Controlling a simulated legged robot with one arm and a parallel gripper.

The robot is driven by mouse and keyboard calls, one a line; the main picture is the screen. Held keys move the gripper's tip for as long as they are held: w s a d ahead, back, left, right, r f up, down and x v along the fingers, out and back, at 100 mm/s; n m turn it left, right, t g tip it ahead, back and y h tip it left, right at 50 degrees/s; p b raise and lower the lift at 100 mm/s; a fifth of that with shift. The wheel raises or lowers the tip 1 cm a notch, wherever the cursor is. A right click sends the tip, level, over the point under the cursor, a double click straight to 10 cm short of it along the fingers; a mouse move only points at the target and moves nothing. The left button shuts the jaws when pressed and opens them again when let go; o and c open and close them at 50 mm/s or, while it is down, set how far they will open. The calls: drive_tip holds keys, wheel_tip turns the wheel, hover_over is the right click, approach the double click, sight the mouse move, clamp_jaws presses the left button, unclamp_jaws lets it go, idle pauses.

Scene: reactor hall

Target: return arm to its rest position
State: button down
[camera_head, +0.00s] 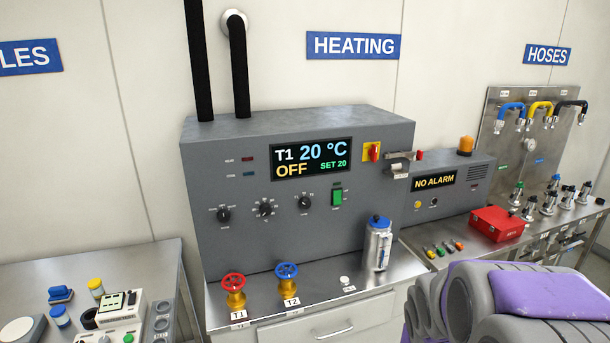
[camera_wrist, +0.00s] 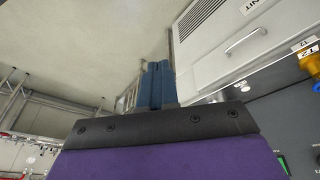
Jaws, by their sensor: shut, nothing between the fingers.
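My gripper (camera_wrist: 157,68) shows in the wrist view as two blue fingers side by side. They are closed together with nothing between them, pointing away over the floor. It appears clear of every surface. In the head view my purple and grey arm sits folded in the lower right corner, in front of the bench, and the gripper itself is not visible there.
The grey heating unit (camera_head: 250,245) reads OFF and stands on a steel bench with a red valve (camera_head: 234,283), a blue valve (camera_head: 287,273) and a metal canister (camera_head: 378,245). A red box (camera_head: 497,223) is at right. The wrist view shows a drawer front (camera_wrist: 243,42).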

drive_tip(key=s+a+r+n+g, duration=0.1)
drive_tip(key=s+a+r, duration=0.1)
drive_tip(key=s, duration=0.6)
drive_tip(key=s+a+r+n+g+y, duration=0.1)
drive_tip(key=s+a, duration=0.3)
drive_tip(key=s, duration=0.4)
drive_tip(key=s+a+r+n+g+y, duration=0.1)
drive_tip(key=s+a+r+n+g, duration=0.1)
drive_tip(key=s, duration=0.7)
drive_tip(key=shift+a+r+n, duration=0.3)
drive_tip(key=shift+a+n, duration=0.2)
drive_tip(key=shift+a, duration=0.6)
drive_tip(key=shift+a, duration=0.1)
